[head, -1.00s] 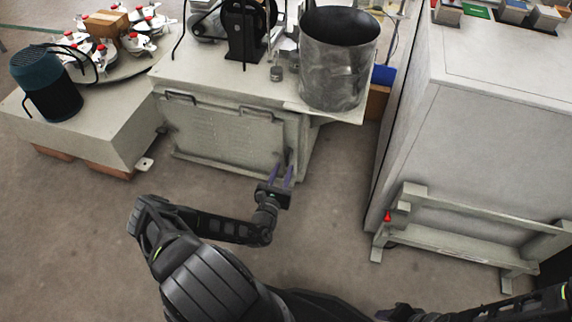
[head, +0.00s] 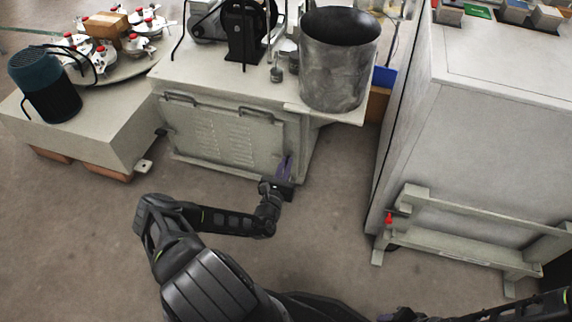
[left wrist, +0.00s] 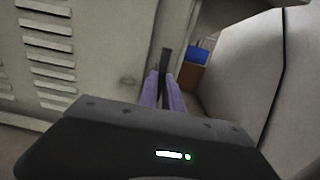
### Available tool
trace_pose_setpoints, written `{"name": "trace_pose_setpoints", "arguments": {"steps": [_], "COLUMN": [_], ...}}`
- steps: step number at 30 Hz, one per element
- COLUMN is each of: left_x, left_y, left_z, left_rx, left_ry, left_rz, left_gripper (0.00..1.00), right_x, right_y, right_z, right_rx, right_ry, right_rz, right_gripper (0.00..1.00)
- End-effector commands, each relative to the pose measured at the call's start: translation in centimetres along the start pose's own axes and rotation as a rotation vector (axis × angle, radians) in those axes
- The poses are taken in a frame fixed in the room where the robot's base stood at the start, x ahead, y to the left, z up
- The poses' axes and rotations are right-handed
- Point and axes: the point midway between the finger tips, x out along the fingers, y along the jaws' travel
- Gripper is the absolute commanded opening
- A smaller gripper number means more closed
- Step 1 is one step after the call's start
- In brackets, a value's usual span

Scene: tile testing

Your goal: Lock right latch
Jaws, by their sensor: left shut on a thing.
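The grey machine cabinet (head: 225,85) has a louvred front panel (head: 195,130). The right latch (left wrist: 166,58) is a dark upright bar at the panel's right edge, seen in the left wrist view. My left gripper (head: 285,162) is at the lower right of the panel. Its purple fingers (left wrist: 163,88) are shut on the latch, whose upper end shows above them. The gripped part of the latch is hidden. My right gripper (head: 385,317) shows only as a small bit at the bottom edge of the head view, so its jaws cannot be made out.
A large grey cabinet (head: 490,140) with a low frame (head: 470,240) stands on the right. A metal drum (head: 335,65) stands on the machine top. A blue-green motor (head: 45,85) is on the left platform. A floor gap lies between the cabinets.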

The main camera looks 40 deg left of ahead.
Motion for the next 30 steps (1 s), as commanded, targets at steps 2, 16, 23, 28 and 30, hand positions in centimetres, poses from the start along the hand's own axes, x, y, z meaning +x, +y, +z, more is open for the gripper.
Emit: {"name": "trace_pose_setpoints", "arguments": {"steps": [2, 16, 23, 28, 30], "left_x": [-0.02, -0.03, -0.02, 0.00, -0.01], "left_y": [-0.01, -0.01, 0.03, 0.14, 0.18], "left_z": [-0.02, -0.02, 0.04, 0.06, 0.07], "left_rx": [0.000, -0.007, -0.060, -0.147, -0.195], "left_ry": [0.000, 0.001, 0.001, 0.001, 0.001], "left_rz": [0.000, 0.000, 0.000, 0.000, -0.001], "left_gripper": [0.00, 0.00, 0.00, 0.00, 0.00], "right_x": [0.00, -0.05, -0.37, -0.78, -0.95], "right_y": [0.00, -0.02, -0.12, -0.29, -0.40], "right_z": [0.00, 0.02, 0.04, 0.11, 0.16], "right_rx": [0.000, 0.000, 0.000, -0.001, -0.002], "right_ry": [0.000, 0.000, -0.002, -0.004, -0.005], "right_rz": [0.000, 0.000, 0.000, -0.001, -0.001], "right_gripper": [0.36, 0.36, 0.36, 0.36, 0.36]}}
